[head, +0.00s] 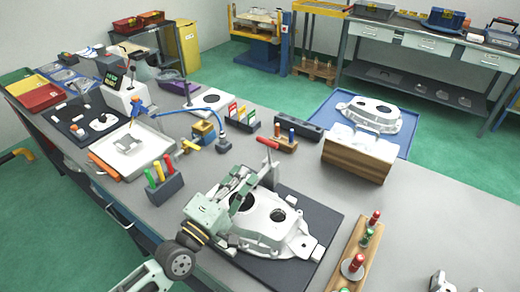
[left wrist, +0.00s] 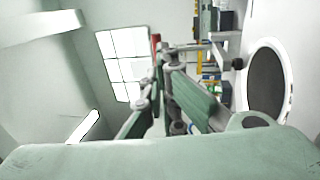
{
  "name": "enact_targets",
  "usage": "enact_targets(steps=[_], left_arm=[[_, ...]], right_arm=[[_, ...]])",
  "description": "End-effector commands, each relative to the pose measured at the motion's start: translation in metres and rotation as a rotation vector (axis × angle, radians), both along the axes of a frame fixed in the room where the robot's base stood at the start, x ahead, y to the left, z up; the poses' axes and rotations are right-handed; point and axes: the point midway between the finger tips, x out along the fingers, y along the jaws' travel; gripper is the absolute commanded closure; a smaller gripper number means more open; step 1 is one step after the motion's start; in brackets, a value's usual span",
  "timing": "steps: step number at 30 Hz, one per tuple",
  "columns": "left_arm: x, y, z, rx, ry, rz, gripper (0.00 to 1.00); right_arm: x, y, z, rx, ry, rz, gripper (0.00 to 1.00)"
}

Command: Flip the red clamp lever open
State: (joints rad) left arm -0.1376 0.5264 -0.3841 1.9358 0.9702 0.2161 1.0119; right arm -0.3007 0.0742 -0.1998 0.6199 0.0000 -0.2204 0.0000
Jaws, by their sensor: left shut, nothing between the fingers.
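The red clamp lever (head: 268,143) sticks up at the back of the fixture, its red grip tilted. It also shows as a small red piece in the left wrist view (left wrist: 156,42), just past the fingertips. A pale aluminium casting (head: 262,228) with round openings lies on a dark base plate (head: 318,212). My left gripper (head: 250,178) is shut and empty, reaching over the casting with its fingertips near the lever's lower part. I cannot tell whether they touch. Its fingers also show in the left wrist view (left wrist: 161,55).
A wooden rack with red and green gauges (head: 352,262) stands right of the base plate. A holder with coloured handles (head: 165,188) stands to the left. A wooden block (head: 357,160) and a gauge stand (head: 285,142) are behind. The bench's right side is partly clear.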

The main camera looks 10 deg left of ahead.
Motion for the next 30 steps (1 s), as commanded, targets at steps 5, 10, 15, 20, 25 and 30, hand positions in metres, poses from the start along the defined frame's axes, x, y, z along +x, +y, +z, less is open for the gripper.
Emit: enact_targets(steps=[5, 10, 15, 20, 25, 30], left_arm=[[0.037, -0.015, 0.012, 0.0, -0.003, 0.0, 1.0], [0.061, -0.026, 0.016, 0.001, -0.001, -0.001, 1.0], [0.075, -0.031, 0.017, 0.001, 0.0, 0.0, 1.0], [0.078, -0.032, 0.017, 0.001, 0.0, 0.0, 1.0], [0.077, -0.032, 0.016, 0.001, 0.0, 0.0, 1.0], [0.078, -0.032, 0.017, 0.001, 0.0, 0.0, 1.0]], right_arm=[[0.005, 0.0, 0.015, 0.001, -0.009, 0.001, 0.63], [0.005, -0.002, 0.023, -0.002, -0.007, 0.002, 0.63], [0.004, -0.005, 0.026, -0.005, -0.005, 0.002, 0.63], [0.002, -0.006, 0.026, -0.007, -0.002, 0.003, 0.63], [0.001, -0.007, 0.026, -0.007, -0.001, 0.003, 0.63], [0.0, -0.007, 0.026, -0.008, 0.0, 0.003, 0.63]])
